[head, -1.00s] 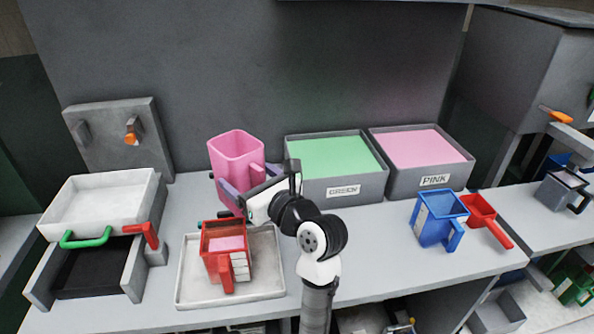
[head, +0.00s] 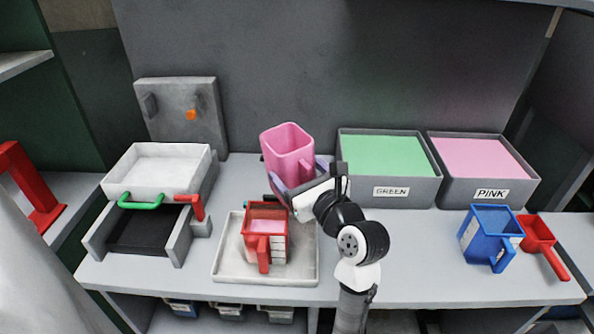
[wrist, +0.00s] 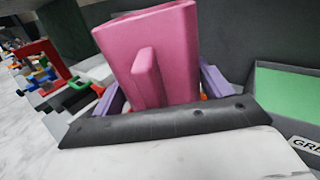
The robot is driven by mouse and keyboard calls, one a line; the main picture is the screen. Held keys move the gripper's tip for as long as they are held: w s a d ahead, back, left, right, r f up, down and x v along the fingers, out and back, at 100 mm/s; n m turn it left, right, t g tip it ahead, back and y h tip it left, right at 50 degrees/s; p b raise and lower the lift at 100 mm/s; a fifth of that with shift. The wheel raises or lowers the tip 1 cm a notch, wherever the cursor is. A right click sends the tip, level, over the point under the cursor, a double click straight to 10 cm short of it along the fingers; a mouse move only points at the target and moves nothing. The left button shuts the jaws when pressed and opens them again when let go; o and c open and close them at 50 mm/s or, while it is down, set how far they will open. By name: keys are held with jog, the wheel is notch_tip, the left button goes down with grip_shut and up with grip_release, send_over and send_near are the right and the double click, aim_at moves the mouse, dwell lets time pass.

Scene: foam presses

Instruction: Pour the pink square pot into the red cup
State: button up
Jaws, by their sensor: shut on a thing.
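The pink square pot (head: 288,150) is held upright, or nearly so, above and just behind the red cup. My gripper (head: 291,196) is shut on the pot, with its purple fingers on either side. In the wrist view the pot (wrist: 170,50) fills the middle, its handle facing the camera, and the fingers (wrist: 163,92) flank it. The red cup (head: 265,243) stands on a pale square tray (head: 225,262), its handle toward the front. Pink material shows inside the cup. The inside of the pot is mostly hidden.
A bin marked GREEN (head: 390,192) and a bin marked PINK (head: 487,192) stand at the back right. A blue pot (head: 490,240) and a red scoop (head: 541,240) stand at the right. A press with a white basin (head: 158,170) and a green handle (head: 140,203) is at the left.

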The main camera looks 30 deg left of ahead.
jog(key=shift+w+d+f+n, duration=0.15)
jog(key=shift+w+f+n, duration=0.1)
jog(key=shift+n, duration=0.25)
jog(key=shift+w+d+f+n, duration=0.15)
jog(key=shift+w+n, duration=0.1)
jog(key=shift+n, duration=0.25)
jog(key=shift+w+d+n, duration=0.15)
jog(key=shift+w+n, duration=0.2)
jog(key=shift+n, duration=0.6)
jog(key=shift+w+d+n, duration=0.15)
jog(key=shift+w+n, duration=0.15)
jog(key=shift+n, duration=0.65)
jog(key=shift+w+d+f+n+b, duration=0.1)
jog(key=shift+w+f+n+b, duration=0.1)
jog(key=shift+n+b, duration=1.25)
jog(key=shift+w+f+n+b, duration=0.1)
jog(key=shift+f+n+b, duration=0.5)
jog(key=shift+b, duration=1.45)
jog(key=shift+f+n+b, duration=0.2)
jog(key=shift+n+b, duration=0.75)
jog(key=shift+b, duration=1.05)
